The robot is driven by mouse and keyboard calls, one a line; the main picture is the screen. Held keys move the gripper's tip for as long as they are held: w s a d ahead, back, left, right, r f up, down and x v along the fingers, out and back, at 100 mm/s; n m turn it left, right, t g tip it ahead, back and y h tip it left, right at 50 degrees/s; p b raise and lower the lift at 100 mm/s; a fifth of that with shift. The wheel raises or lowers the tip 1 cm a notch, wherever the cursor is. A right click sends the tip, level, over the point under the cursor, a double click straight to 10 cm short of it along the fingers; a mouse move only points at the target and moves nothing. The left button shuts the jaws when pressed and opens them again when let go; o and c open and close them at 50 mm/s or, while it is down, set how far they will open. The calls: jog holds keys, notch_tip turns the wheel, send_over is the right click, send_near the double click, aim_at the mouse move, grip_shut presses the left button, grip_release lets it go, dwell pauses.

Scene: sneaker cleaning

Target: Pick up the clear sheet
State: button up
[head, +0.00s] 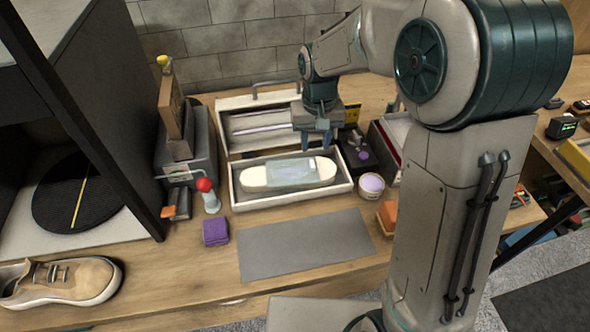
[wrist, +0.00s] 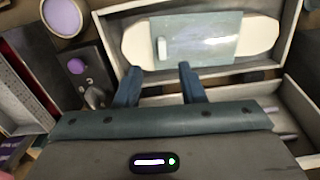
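The clear sheet (head: 291,171) lies across the middle of a cream, sole-shaped piece (head: 254,179) inside an open white tray (head: 240,203). In the wrist view the sheet (wrist: 205,40) looks pale and glossy, with a small white tab (wrist: 162,48) on it. My gripper (head: 316,146) hangs above the back edge of the tray, beyond the sheet. In the wrist view my gripper (wrist: 160,70) has its two fingers apart with nothing between them. The fingertips are near the tray wall and clear of the sheet.
A second white box (head: 232,115) stands behind the tray. A red-knobbed tool (head: 208,196) and a purple cloth (head: 215,232) are to the left. A jar with a lilac top (head: 371,185) is to the right. A grey mat (head: 300,245) lies bare in front.

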aim_at(312, 163)
jog(key=shift+a+f+p, duration=0.2)
jog(key=shift+f+p, duration=0.3)
jog(key=shift+f, duration=3.1)
grip_shut()
